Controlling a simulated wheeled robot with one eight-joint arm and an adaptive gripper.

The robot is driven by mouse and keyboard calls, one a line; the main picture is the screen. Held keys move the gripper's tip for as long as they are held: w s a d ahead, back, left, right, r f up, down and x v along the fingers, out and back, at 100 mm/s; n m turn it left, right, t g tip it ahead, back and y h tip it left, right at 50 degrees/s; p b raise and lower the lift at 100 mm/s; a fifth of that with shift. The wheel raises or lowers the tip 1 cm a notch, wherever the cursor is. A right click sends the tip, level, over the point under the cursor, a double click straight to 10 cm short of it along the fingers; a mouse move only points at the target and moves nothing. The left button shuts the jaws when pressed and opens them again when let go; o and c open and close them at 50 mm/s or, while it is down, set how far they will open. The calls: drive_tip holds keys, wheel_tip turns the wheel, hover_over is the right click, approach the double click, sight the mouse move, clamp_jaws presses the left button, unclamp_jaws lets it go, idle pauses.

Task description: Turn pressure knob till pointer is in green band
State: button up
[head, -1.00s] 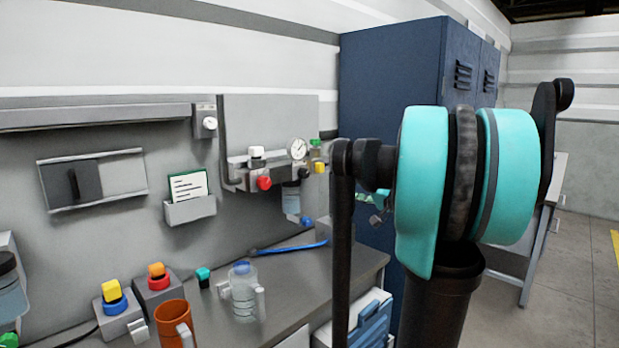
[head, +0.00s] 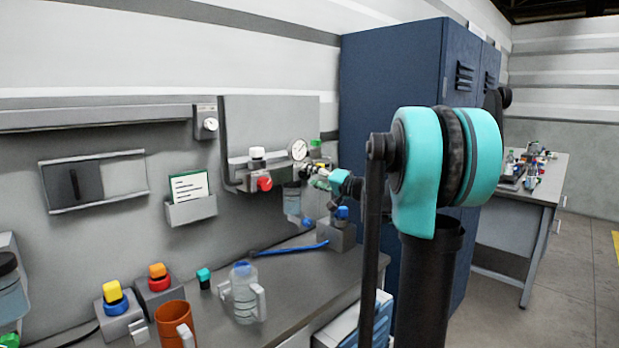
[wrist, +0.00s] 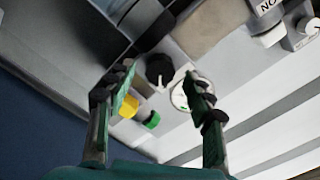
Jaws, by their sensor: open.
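A black knob (wrist: 159,68) with a pale mark shows in the wrist view, between and beyond my fingertips. A round white gauge (head: 298,149) is on the wall panel in the head view. It also shows in the wrist view (wrist: 179,98), partly hidden by my right-hand finger. I cannot read its pointer against a green band. My gripper (wrist: 157,76) is open and empty, its two fingers apart on either side of the knob in the picture. I cannot tell whether they touch it. In the head view, my gripper (head: 313,175) is at the panel, below and right of the gauge.
A red knob (head: 264,183) and a white-capped part (head: 257,153) are left of the gauge. Yellow (wrist: 129,107) and green (wrist: 152,120) parts lie close to my fingers. A clear bottle (head: 243,293) and a blue tool (head: 290,247) rest on the bench. A blue cabinet (head: 390,90) stands behind.

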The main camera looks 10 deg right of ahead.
drive_tip(key=shift+x, duration=0.85)
drive_tip(key=c, duration=1.2)
drive_tip(key=shift+o, duration=0.2)
drive_tip(key=shift+m, duration=3)
drive_tip(key=shift+s, duration=0.1)
